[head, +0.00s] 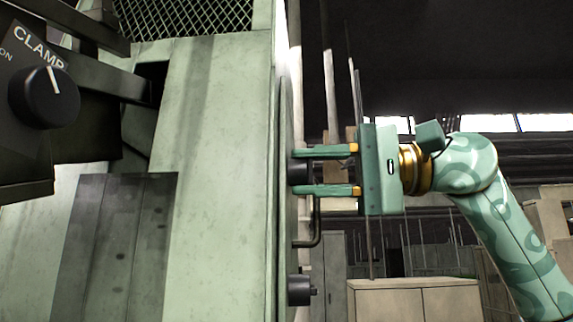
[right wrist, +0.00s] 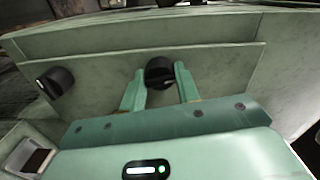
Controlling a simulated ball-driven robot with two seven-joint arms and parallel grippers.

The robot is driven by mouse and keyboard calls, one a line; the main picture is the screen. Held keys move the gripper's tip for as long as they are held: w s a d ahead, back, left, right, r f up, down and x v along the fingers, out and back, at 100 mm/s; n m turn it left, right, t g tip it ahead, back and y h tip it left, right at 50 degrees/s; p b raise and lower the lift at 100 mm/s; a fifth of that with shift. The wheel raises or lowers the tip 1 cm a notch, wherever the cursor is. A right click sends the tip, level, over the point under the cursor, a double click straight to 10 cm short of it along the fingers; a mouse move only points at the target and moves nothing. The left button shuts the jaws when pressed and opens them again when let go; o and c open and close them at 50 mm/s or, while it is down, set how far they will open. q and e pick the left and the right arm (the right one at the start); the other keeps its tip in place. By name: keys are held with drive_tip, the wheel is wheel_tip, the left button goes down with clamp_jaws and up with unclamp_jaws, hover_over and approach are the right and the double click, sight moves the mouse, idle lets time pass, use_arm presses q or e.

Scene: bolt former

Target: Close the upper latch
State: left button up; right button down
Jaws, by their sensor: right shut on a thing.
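The upper latch is a dark round knob (head: 299,172) on the side door of the pale green machine. My right gripper (head: 294,171) reaches it from the right, with one finger above and one below the knob. In the right wrist view the knob (right wrist: 159,70) sits between the two fingertips of my right gripper (right wrist: 160,78), which is shut on it. The fingers partly cover its sides, and I cannot tell its turned position for sure. A second dark knob, the lower latch (head: 300,290), stands further down the same door; a similar knob (right wrist: 56,82) shows at left in the right wrist view. My left gripper is out of view.
A bent dark handle (head: 316,225) sticks out from the door between the two knobs. A black control box with a CLAMP dial (head: 45,97) hangs at the left. A pale cabinet (head: 415,300) stands behind at the lower right.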

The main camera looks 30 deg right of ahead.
drive_tip(key=n+p, duration=0.4)
drive_tip(key=n, duration=0.5)
drive_tip(key=shift+d, duration=0.1)
drive_tip(key=c, duration=0.8)
unclamp_jaws()
drive_tip(key=shift+c, duration=0.2)
drive_tip(key=v, duration=0.8)
drive_tip(key=shift+w, duration=0.1)
